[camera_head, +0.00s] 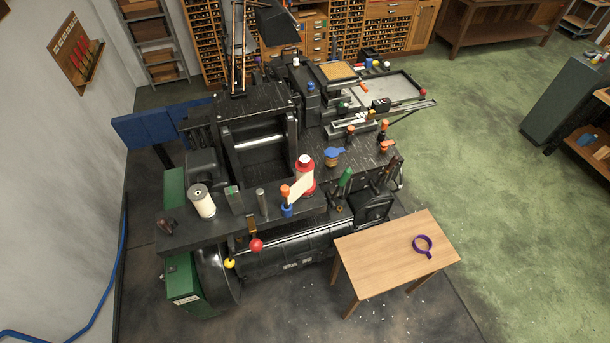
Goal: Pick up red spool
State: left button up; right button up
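The red spool (309,181) stands upright on the dark top of the black casting machine, right of the machine's centre front. A white spool (202,201) stands further left on the same dark shelf. Neither of my grippers shows in this view, so I cannot see whether they are open or shut.
An orange-topped blue post (286,200) and a grey cylinder (262,202) stand close left of the red spool. A blue-topped pot (333,155) and a green handle (345,178) are to its right. A small wooden table (375,255) bears a purple ring (422,244).

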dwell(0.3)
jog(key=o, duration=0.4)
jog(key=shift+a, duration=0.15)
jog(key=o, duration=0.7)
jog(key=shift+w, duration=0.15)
